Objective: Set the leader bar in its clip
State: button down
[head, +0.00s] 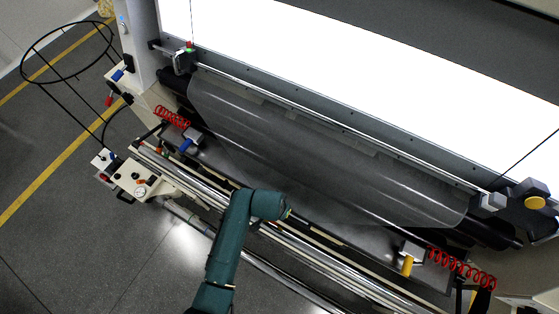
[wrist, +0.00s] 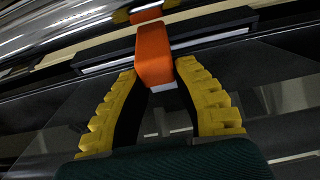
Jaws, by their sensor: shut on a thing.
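In the wrist view my gripper (wrist: 157,71) has its two yellow ribbed fingers closed on the sides of an orange block (wrist: 153,48). The block sits against a long dark bar with a pale metal strip (wrist: 208,38), which looks like the leader bar; how they join is hidden. Beyond it lies a second orange piece with yellow sides (wrist: 147,13); I cannot tell whether it is the clip. In the head view my gripper is hidden behind the teal end of my arm, over the front rails. The bar cannot be made out there.
A dark glossy sheet (head: 320,150) hangs across the machine below a bright backlit panel (head: 350,70). Red coiled hoses (head: 172,117) stand at both ends. A blue handle (head: 185,146) is at left, a yellow one (head: 407,265) at right. Metal rails (head: 190,183) run along the front.

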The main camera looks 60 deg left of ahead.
jog(key=shift+f, duration=0.1)
jog(key=c, duration=0.9)
grip_release()
jog(key=v, duration=1.2)
